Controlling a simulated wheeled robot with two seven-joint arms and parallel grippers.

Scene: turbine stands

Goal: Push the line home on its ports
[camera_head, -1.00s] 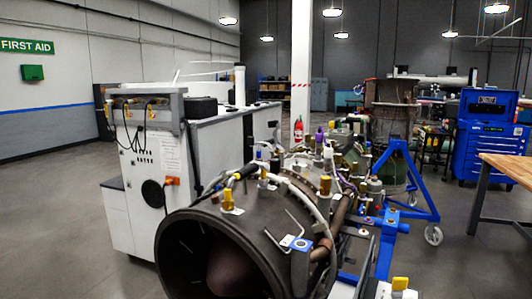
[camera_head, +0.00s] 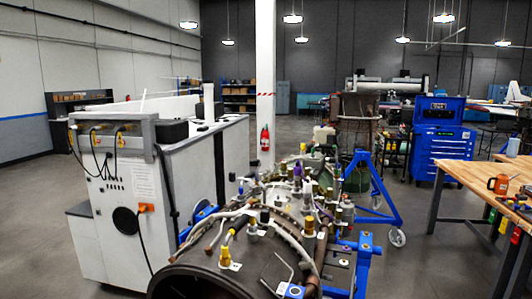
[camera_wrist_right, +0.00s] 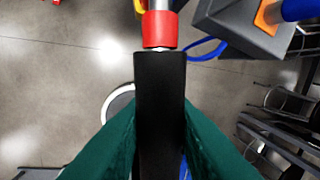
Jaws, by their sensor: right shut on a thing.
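The engine (camera_head: 190,283) stands in the lower middle of the head view, its round open end cut off by the bottom edge. Metal lines and capped fittings crowd its top. A grey curved line (camera_head: 240,213) runs over the casing near a yellow fitting (camera_head: 225,256). A thin bent line (camera_head: 284,268) sits near a blue-and-white tag (camera_head: 294,291). I cannot tell which line is the task's, or how its ends sit on ports. In the right wrist view my right gripper (camera_wrist_right: 160,112), with green fingers, is shut on a black handle (camera_wrist_right: 160,85) with a red collar and metal shaft. My left gripper is out of view.
A white test cabinet (camera_head: 110,225) stands left of the engine. A blue wheeled stand (camera_head: 385,205) is behind it at right. Open floor lies between stand and bench.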

